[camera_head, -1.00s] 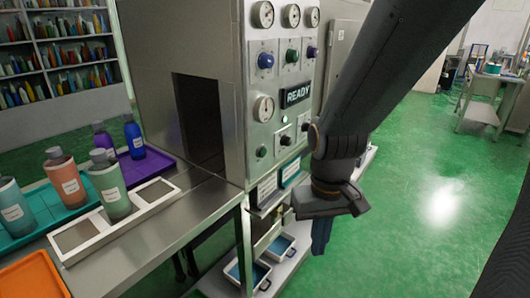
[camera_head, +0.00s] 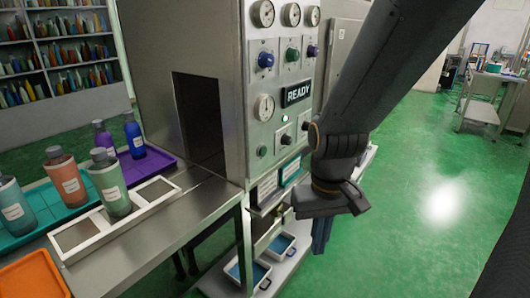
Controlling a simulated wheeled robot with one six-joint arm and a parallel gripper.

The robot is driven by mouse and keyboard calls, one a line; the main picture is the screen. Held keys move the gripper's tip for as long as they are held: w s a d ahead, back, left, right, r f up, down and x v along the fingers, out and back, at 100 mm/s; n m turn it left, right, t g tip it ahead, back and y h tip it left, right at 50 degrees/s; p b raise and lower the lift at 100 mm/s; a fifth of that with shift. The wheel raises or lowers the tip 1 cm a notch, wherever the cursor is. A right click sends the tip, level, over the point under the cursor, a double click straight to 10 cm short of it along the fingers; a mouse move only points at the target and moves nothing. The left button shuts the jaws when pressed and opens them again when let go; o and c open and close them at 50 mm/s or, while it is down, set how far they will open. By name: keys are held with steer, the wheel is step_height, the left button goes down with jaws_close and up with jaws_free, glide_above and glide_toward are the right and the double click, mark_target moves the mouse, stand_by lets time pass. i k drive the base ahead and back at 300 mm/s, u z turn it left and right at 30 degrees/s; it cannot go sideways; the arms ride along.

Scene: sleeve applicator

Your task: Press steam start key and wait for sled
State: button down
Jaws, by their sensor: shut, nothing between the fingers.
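The steam machine (camera_head: 160,60) stands in the middle, with a dark tunnel opening (camera_head: 200,125) in its near face. Its control panel (camera_head: 272,95) carries gauges, coloured knobs, a lit READY sign (camera_head: 297,94), a small white light (camera_head: 285,119) and a green button (camera_head: 262,151). I cannot tell which control is the steam start key; my arm may hide part of the panel. A white two-pad sled (camera_head: 155,191) lies on the bench outside the opening, with a green bottle (camera_head: 113,190) upright on it. My gripper (camera_head: 321,235) is shut and empty, right of the panel and below its controls.
A teal tray (camera_head: 45,215) with bottles, a purple tray (camera_head: 150,160) with bottles and an empty orange tray (camera_head: 35,278) are on the steel bench (camera_head: 125,262). Blue-lined bins (camera_head: 245,270) sit low under the panel.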

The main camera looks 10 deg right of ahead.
mark_target(263, 151)
steer(key=u, duration=2.4)
steer(key=k, duration=1)
steer(key=z, duration=1.55)
